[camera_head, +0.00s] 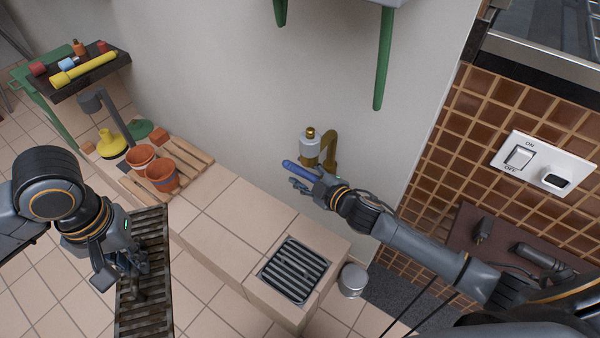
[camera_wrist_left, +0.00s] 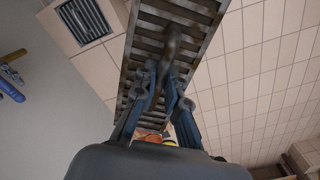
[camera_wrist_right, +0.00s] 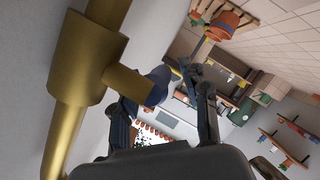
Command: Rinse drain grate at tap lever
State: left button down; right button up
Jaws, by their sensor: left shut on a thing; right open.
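The drain grate (camera_head: 155,225) is a long, brown-stained slatted metal panel, hanging at the lower left over the floor. My left gripper (camera_head: 137,272) is shut on it; the left wrist view (camera_wrist_left: 170,75) shows the fingers closed at a raised bar on the grate (camera_wrist_left: 207,12). A brass tap (camera_head: 330,142) comes out of the wall, with a blue tap lever (camera_head: 300,171) beside it. My right gripper (camera_head: 303,187) is open close to the lever. In the right wrist view, the brass pipe (camera_wrist_right: 82,65) is very near; whether the fingers touch the lever is unclear.
A tiled ledge (camera_head: 228,228) runs below the tap, with a slatted drain (camera_head: 293,270) in its top. A metal bucket (camera_head: 352,280) stands beside it. Terracotta pots (camera_head: 161,174), a wooden rack (camera_head: 193,157) and a yellow plunger (camera_head: 110,143) stand at its far end.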

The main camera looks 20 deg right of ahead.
jog(key=shift+w+a+f, duration=0.15)
jog(key=shift+w+a, duration=0.05)
jog(key=shift+w, duration=0.25)
grip_shut()
pick_arm(q)
jog(key=shift+f, duration=0.1)
notch_tip(320, 180, down, 4)
jog(key=b, duration=0.4)
jog(key=shift+f, duration=0.2)
pick_arm(e)
jog(key=shift+s+r+m+t+y, duration=0.1)
jog(key=shift+r+m+t+y, duration=0.1)
jog(key=shift+t, duration=0.35)
jog(key=shift+r+m+t+y, duration=0.1)
jog(key=shift+t+y, duration=0.1)
jog(key=shift+t, duration=0.35)
pick_arm(q)
jog(key=shift+f+b, duration=0.4)
jog(key=shift+b, duration=0.25)
pick_arm(e)
jog(key=shift+d+r+t, duration=0.1)
jog(key=shift+r+t, duration=0.3)
jog(key=shift+r, duration=0.15)
